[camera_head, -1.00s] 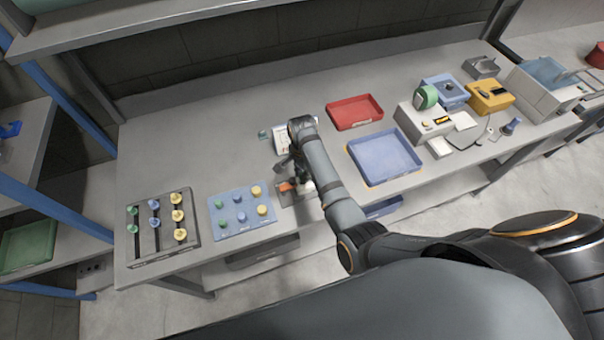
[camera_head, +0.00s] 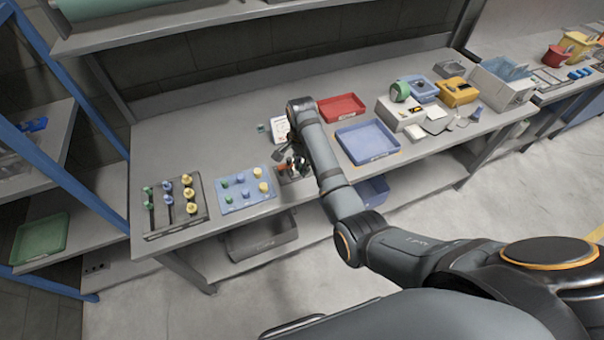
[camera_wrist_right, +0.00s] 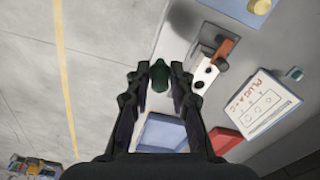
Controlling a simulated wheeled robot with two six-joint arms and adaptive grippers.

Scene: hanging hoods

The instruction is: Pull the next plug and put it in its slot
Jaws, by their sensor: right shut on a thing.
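My right gripper (camera_wrist_right: 158,80) is shut on a green plug (camera_wrist_right: 159,72), which shows between its fingertips in the right wrist view. Beside it is a fixture with an orange lever (camera_wrist_right: 224,51) and a white plate (camera_wrist_right: 205,74) with dark round holes. The gripper and plug appear apart from the plate. In the head view the right gripper (camera_head: 293,164) is over the fixture, and its fingertips are hard to make out. A black rack (camera_head: 152,235) holds green, blue and yellow plugs. A blue board (camera_head: 232,205) holds more in the same colours. My left gripper is not in view.
A card printed with plug marks (camera_wrist_right: 262,105) stands behind the fixture. A red tray (camera_head: 342,109) and a blue tray (camera_head: 368,141) are right of my arm. Boxes, including a yellow one (camera_head: 458,92), stand farther right. The back left bench is clear.

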